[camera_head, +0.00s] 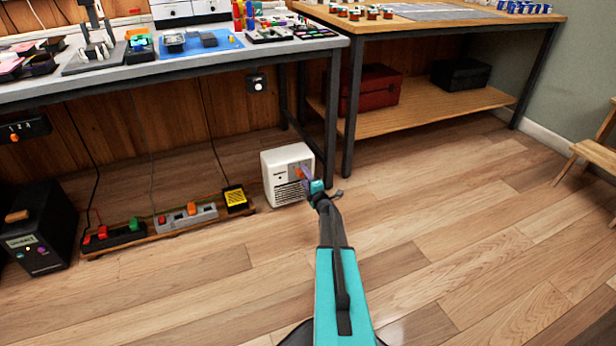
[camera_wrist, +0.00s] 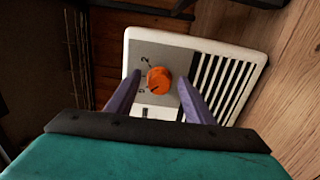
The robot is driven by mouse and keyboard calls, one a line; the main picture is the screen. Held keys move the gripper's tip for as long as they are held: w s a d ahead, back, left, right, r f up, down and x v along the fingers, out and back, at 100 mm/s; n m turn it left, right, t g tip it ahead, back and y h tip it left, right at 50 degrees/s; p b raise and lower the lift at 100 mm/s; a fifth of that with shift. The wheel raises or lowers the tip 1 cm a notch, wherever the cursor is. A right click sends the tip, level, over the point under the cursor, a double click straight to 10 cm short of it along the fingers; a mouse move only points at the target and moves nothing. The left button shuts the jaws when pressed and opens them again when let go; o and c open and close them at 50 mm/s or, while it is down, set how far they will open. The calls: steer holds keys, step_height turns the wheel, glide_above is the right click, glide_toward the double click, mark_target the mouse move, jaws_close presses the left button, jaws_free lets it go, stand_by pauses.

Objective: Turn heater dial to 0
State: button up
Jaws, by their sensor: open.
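The heater (camera_head: 281,169) is a small white box with a slatted grille. It stands on the floor by the workbench leg. In the wrist view its front (camera_wrist: 221,58) fills the middle right, with a grey panel and black slots. The orange dial (camera_wrist: 159,81) sits on that panel, with a "2" mark above it and another mark to its left that I cannot read surely. My gripper (camera_wrist: 158,90) is open, with one purple finger on each side of the dial. I cannot tell whether the fingers touch it. In the head view my gripper (camera_head: 304,177) is at the heater's front.
Power strips (camera_head: 187,217) on a wooden board lie left of the heater. A black box (camera_head: 42,228) stands at the far left. Bench legs (camera_head: 354,110) rise just behind and right of the heater. The wooden floor in front and to the right is clear.

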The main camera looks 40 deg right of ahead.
steer(key=shift+s+a, duration=0.1)
steer(key=p+v, duration=0.4)
steer(key=v, duration=0.9)
steer(key=shift+s+p, duration=0.3)
steer(key=shift+a, duration=0.1)
